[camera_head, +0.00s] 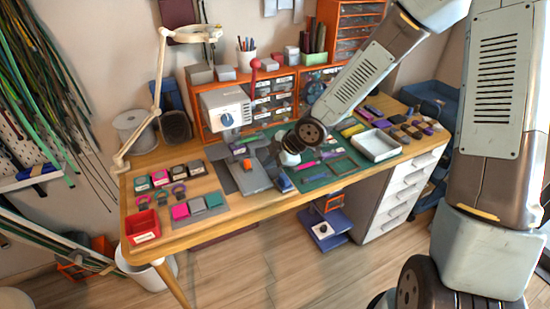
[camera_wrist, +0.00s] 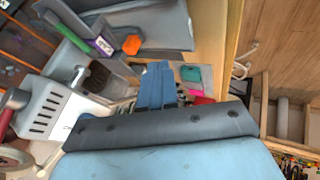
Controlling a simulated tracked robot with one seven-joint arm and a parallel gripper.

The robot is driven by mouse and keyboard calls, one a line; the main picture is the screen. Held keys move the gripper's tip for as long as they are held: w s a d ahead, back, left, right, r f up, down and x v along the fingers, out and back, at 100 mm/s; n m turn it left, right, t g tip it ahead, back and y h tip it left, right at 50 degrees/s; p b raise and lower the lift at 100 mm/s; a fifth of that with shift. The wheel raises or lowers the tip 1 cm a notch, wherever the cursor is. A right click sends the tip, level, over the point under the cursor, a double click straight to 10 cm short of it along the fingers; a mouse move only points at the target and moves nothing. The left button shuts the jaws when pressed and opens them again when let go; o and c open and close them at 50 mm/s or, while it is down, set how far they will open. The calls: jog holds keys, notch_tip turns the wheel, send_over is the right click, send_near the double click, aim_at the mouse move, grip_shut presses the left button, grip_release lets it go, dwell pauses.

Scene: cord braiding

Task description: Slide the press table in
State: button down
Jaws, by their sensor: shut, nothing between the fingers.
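In the wrist view the press body (camera_wrist: 52,108) is at left and a grey plate, seemingly the press table (camera_wrist: 150,22), is at the top, near the orange piece (camera_wrist: 131,44). My gripper (camera_wrist: 157,85) is shut and empty, apart from the plate. In the head view its fingertips are hard to make out, right of the press table.
A green mat (camera_head: 318,178) with tools and a white tray (camera_head: 376,146) lie to the right. A jointed lamp (camera_head: 157,80) rises at left. Orange drawers (camera_head: 270,97) stand behind.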

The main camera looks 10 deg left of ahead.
jog(key=shift+v, duration=1.3)
